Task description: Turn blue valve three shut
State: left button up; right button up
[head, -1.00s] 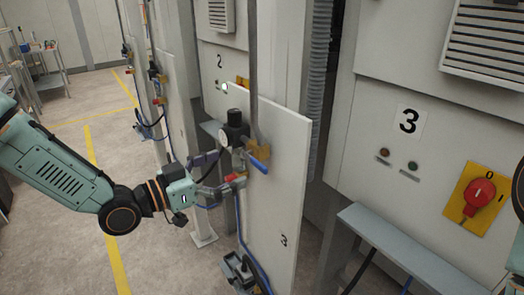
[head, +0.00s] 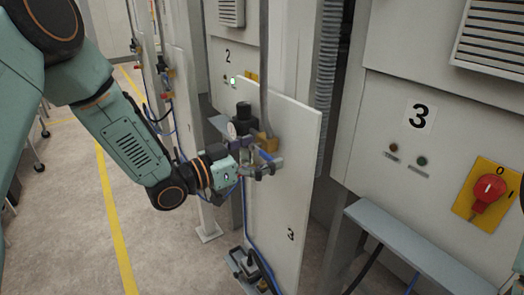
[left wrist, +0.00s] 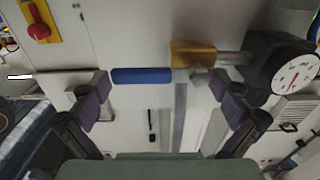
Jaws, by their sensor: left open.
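Blue valve three is a brass-coloured valve body (head: 266,142) with a blue lever handle (head: 265,154), on the white panel (head: 291,180) marked 3. The blue handle (left wrist: 142,75) shows more fully in the left wrist view, sticking out from the brass body (left wrist: 193,54). My left gripper (head: 264,170) is open at the handle, which is partly hidden behind it in the head view. In the left wrist view its fingers (left wrist: 160,88) stand on either side of the handle's length. I cannot tell whether they touch it. My right gripper is not in view.
A pressure gauge (left wrist: 293,80) and a black regulator (head: 243,113) sit close beside the valve. A grey ledge (head: 405,245) and a red rotary switch (head: 488,189) on a yellow plate are to the right.

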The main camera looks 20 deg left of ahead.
pick_arm(q)
jog(key=shift+w+d, duration=0.15)
jog(key=c, duration=1.4)
jog(key=shift+c, duration=0.2)
